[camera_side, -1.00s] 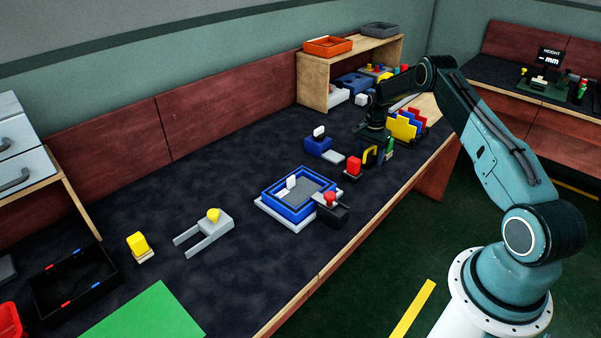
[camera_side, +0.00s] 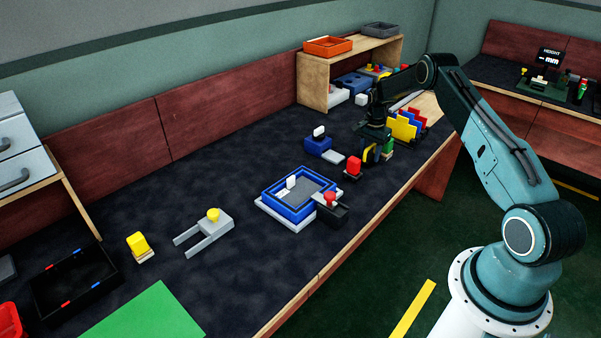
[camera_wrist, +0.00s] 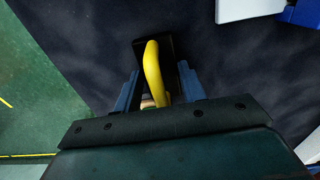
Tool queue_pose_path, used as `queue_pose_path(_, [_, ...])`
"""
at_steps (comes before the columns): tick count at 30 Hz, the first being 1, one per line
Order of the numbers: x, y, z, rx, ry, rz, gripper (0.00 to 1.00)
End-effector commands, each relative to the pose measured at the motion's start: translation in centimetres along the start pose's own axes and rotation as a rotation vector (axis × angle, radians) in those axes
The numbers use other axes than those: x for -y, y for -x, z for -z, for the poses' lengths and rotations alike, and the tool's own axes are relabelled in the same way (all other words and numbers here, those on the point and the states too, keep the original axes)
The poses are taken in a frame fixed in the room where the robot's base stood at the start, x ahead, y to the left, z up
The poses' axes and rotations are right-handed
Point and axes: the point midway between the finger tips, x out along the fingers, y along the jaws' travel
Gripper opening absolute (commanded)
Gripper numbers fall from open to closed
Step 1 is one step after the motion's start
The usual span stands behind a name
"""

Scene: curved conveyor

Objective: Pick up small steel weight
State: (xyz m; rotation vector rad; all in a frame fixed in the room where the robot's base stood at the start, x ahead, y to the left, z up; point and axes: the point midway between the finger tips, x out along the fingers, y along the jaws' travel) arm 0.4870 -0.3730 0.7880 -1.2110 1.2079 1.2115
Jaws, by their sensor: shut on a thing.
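My gripper (camera_side: 376,156) is low over the right part of the dark bench. In the wrist view its two blue-grey fingers (camera_wrist: 160,84) stand on either side of a curved yellow handle (camera_wrist: 153,70) on a dark base, and they are shut on this piece. The yellow handle also shows in the side view (camera_side: 369,153), partly hidden by the gripper. Its lower part is hidden between the fingers. I cannot tell whether this piece is the small steel weight; no bare steel weight shows clearly.
A red-topped piece (camera_side: 354,166) stands close left of the gripper, and a green piece (camera_side: 388,147) close right. Yellow, red and blue upright plates (camera_side: 403,127) stand behind right. A blue tray (camera_side: 272,203) lies front left. The bench's front edge is near.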

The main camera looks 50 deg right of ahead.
Motion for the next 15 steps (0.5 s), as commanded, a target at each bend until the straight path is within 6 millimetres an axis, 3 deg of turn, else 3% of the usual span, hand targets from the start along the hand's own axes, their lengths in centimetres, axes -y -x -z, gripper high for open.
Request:
queue_pose_path(8, [0.1, 3.5, 0.1, -0.004, 0.000, 0.005, 0.00])
queue_pose_path(15, [0.1, 8.1, 0.1, -0.004, 0.000, 0.005, 0.00])
